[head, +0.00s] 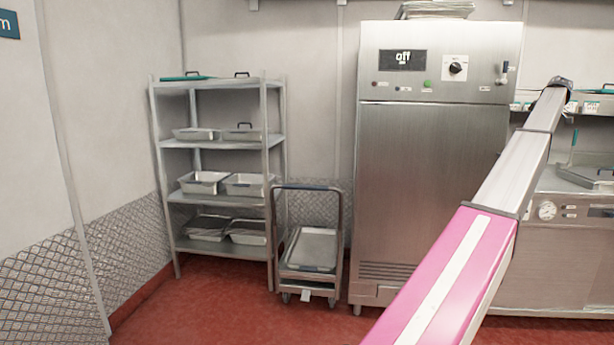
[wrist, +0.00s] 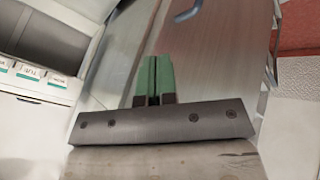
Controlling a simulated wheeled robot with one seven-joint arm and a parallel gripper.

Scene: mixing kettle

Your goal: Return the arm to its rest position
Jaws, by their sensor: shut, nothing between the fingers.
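My gripper (wrist: 154,78) shows in the wrist view with its two green fingers side by side and closed, nothing between them. In the head view my arm, pink and grey, reaches from the bottom centre up to the right. Its far end is in front of the shelf at the right, and the fingers cannot be made out there. A tall steel cabinet (head: 430,190) with a display reading "off" stands just left of the arm.
A steel shelf rack (head: 216,143) with several metal trays stands at the left. A trolley (head: 309,250) is between rack and cabinet. A steel counter unit (head: 550,240) with a gauge is at the right, behind the arm. The red floor (head: 190,315) is clear at the front left.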

